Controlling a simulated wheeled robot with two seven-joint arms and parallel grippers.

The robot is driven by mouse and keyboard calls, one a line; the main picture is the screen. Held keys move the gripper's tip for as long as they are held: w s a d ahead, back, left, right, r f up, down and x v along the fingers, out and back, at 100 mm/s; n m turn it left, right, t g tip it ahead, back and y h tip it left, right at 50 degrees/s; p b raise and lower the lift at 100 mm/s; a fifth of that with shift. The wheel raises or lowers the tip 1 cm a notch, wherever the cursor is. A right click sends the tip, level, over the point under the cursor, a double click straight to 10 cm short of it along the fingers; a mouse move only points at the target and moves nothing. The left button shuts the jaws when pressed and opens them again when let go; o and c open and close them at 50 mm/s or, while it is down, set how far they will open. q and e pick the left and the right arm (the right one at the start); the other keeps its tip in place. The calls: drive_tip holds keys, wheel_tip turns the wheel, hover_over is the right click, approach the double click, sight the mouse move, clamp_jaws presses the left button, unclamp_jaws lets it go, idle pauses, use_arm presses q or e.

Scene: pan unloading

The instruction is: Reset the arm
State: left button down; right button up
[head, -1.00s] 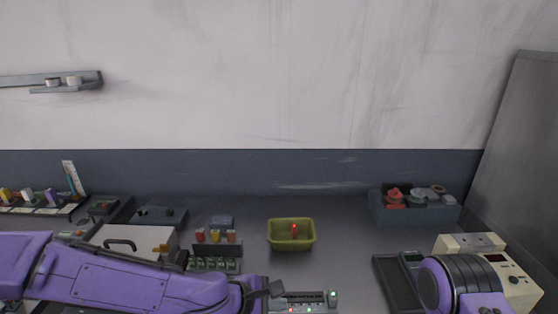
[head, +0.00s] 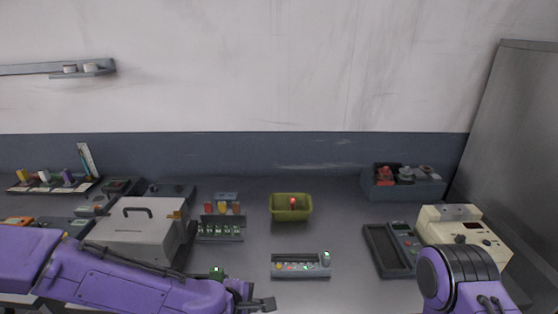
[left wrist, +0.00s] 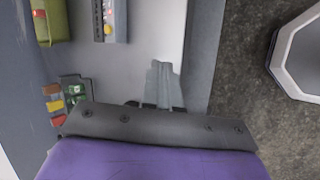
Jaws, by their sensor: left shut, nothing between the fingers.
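My left arm comes in from the lower left in the head view, over the front of the grey bench. My left gripper (head: 265,304) is at the bottom edge of that view, below and left of the grey strip device. In the left wrist view its fingers (left wrist: 163,82) are together with nothing between them. My right arm (head: 457,277) shows at the lower right of the head view. Its gripper is out of view.
A green bin (head: 291,214) with a red item stands mid-bench. The grey strip device (head: 300,272) lies nearer. A white box with a handle (head: 128,238) stands behind my left arm. A cream instrument (head: 464,250) is behind my right arm.

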use_arm(q)
drive_tip(key=s+a+f+m+g+y+b, duration=0.1)
drive_tip(key=s+a+f+m+y+b, duration=0.2)
drive_tip(key=s+a+f, duration=0.9)
drive_tip(key=s+a+f+m+g+y+b, duration=0.1)
drive_tip(key=s+a+f+m+y+b, duration=0.3)
drive_tip(key=s+a+f, duration=0.8)
wheel_tip(320, 180, down, 6)
drive_tip(key=shift+s+r+m+g+b, duration=0.15)
drive_tip(key=shift+m+g+b, duration=0.25)
drive_tip(key=shift+m+b, duration=0.45)
drive_tip(key=shift+s+a, duration=0.1)
